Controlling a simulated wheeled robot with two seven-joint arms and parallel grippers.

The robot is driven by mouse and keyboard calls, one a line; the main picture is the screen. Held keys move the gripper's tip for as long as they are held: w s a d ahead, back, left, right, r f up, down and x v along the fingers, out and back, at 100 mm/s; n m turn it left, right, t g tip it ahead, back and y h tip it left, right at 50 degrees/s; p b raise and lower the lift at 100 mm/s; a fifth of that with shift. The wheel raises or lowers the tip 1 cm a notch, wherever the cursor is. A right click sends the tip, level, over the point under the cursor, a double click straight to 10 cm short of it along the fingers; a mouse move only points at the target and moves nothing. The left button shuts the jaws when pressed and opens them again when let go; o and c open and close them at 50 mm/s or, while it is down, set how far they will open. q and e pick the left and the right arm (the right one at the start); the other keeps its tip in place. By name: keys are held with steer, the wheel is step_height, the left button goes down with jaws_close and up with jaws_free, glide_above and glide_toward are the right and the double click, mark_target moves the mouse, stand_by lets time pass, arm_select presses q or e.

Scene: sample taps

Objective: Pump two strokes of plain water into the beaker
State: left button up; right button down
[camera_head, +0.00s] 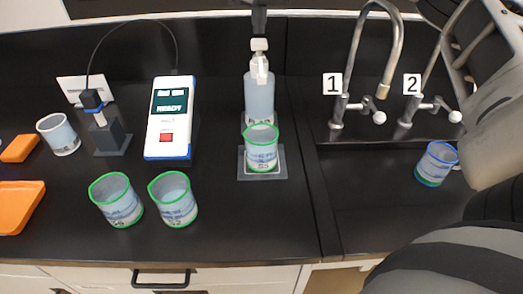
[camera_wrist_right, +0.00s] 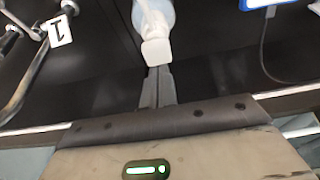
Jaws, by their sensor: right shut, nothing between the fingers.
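A clear pump bottle of pale liquid (camera_head: 259,97) with a white pump head (camera_head: 260,62) stands at the back middle of the counter. A green-rimmed beaker (camera_head: 262,155) stands upright on a square pad (camera_head: 282,165) in front of the bottle, below the spout. My right gripper (camera_head: 259,30) is shut and empty directly above the pump head. In the right wrist view its closed fingers (camera_wrist_right: 157,78) meet the edge of the white pump head (camera_wrist_right: 156,50) in the picture; I cannot tell whether they touch. My left gripper is not in view.
Two green-rimmed beakers (camera_head: 117,201) (camera_head: 174,200) stand front left. A white meter (camera_head: 168,118) reads READY, with a probe stand (camera_head: 107,133) beside it. A plain beaker (camera_head: 59,135) and orange trays (camera_head: 17,207) are far left. Numbered taps (camera_head: 338,112) and a blue-rimmed beaker (camera_head: 436,164) are right.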

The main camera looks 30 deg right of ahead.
steer(key=shift+f, duration=0.15)
steer(key=shift+f+b, duration=0.65)
steer(key=shift+f, duration=0.55)
steer(key=shift+r, duration=0.1)
steer(key=shift+r+p, duration=1.2)
steer(key=shift+p, duration=0.1)
steer(key=shift+r, duration=0.15)
